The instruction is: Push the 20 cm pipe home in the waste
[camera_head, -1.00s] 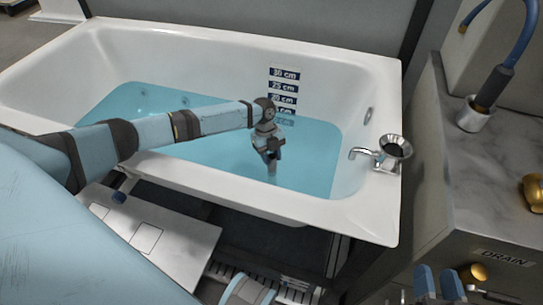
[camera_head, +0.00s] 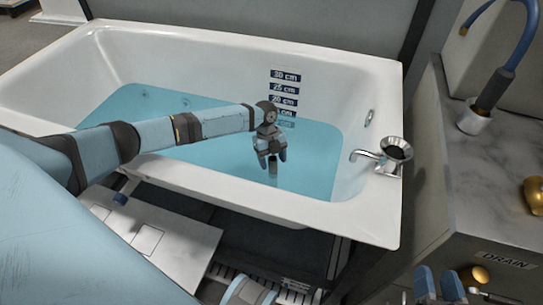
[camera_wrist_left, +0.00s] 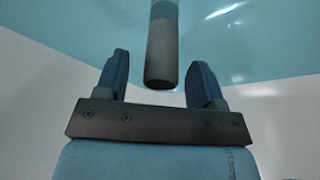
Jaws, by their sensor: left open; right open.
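The pipe (camera_head: 273,168) stands upright in the tub water, below my left gripper. In the left wrist view the pipe (camera_wrist_left: 161,50) shows a dark grey end between the two fingers, with clear gaps on both sides. My left gripper (camera_head: 272,155) is open, its blue fingers spread around the pipe's top end and not gripping it. The waste is not visible; the pipe's lower end is in the water, so I cannot tell how it sits. My right gripper (camera_head: 439,284) is open and empty at the bottom right.
The white bathtub (camera_head: 225,187) holds blue water (camera_head: 315,160). A depth scale (camera_head: 284,88) is on its back wall. A tap (camera_head: 364,155) and a metal funnel (camera_head: 397,149) sit on the right rim. A marble counter (camera_head: 465,190) with a blue hose (camera_head: 516,48) stands to the right.

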